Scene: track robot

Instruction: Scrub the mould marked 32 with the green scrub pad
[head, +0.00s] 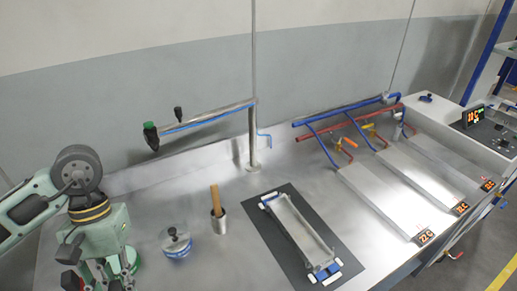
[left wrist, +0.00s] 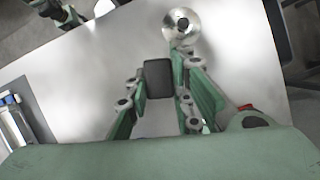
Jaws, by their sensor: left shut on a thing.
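My left gripper (head: 98,281) is at the lower left of the head view, over the metal bench, shut on the green scrub pad (head: 128,260). The pad's round green edge shows behind the fingers; its underside is hidden. In the left wrist view the fingers (left wrist: 157,92) close about a dark block. The mould (head: 292,228), a long narrow metal tray with white and blue ends, lies on a dark mat (head: 265,222) to the right of the gripper, apart from it. I cannot read its number. A dark green part of my right arm (left wrist: 52,10) shows at the wrist view's top left; its fingers are unclear.
A blue pad with a dark knob (head: 177,245) and a metal cup with a wooden handle (head: 217,217) stand between gripper and mould. A post with a side arm (head: 253,130) rises behind. Several pale plates with displays (head: 383,203) lie to the right.

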